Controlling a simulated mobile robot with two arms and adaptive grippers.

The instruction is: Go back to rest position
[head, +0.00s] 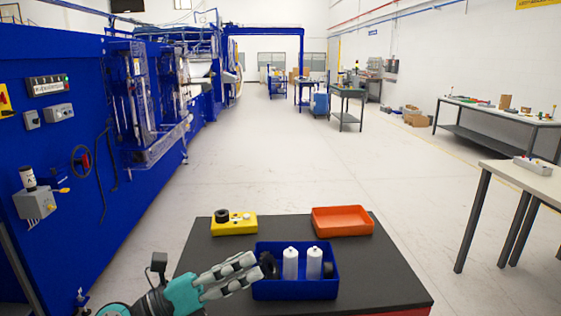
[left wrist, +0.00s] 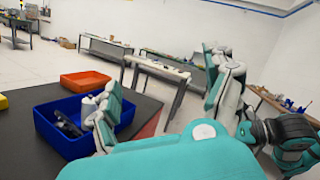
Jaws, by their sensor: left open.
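My left gripper (head: 257,267) comes in from the lower left of the head view, over the dark table top (head: 222,268). It is open, with its fingertips by the left side of the blue bin (head: 295,290). I see nothing held between its fingers. In the left wrist view, its teal and grey fingers (left wrist: 160,85) stand wide apart, one partly covering the bin (left wrist: 62,142). My right gripper does not show in the head view.
The bin holds two white bottles (head: 290,264) and dark parts (head: 328,270). Behind it are a yellow block (head: 240,227) with a black ring and an empty orange tray (head: 343,221). A blue machine (head: 75,150) lines the left. A workbench (head: 520,180) stands right; the middle floor is clear.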

